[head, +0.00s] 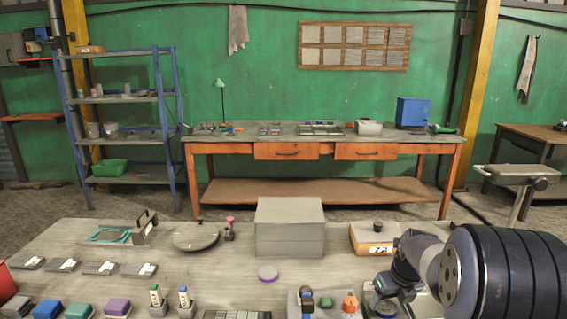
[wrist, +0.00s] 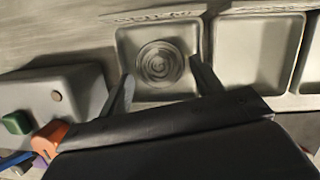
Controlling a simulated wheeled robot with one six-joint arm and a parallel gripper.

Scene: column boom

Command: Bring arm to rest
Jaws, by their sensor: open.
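My arm shows at the right of the head view, reaching over the bench (head: 215,268). Its end points down near the front right, and the fingers cannot be made out there. In the wrist view my gripper (wrist: 162,72) is open, with its two dark fingers apart. A round ringed disc (wrist: 159,64) lies in a square compartment of a grey tray (wrist: 247,55) and appears between the fingertips. The fingers do not appear shut on it. Whether they touch the tray cannot be told.
A grey holder with a green piece (head: 326,302) and an orange piece (head: 350,303) stands beside my gripper. A cardboard box (head: 374,241) and a large grey box (head: 290,228) stand behind. Coloured blocks line the front left. The bench's middle has bare room.

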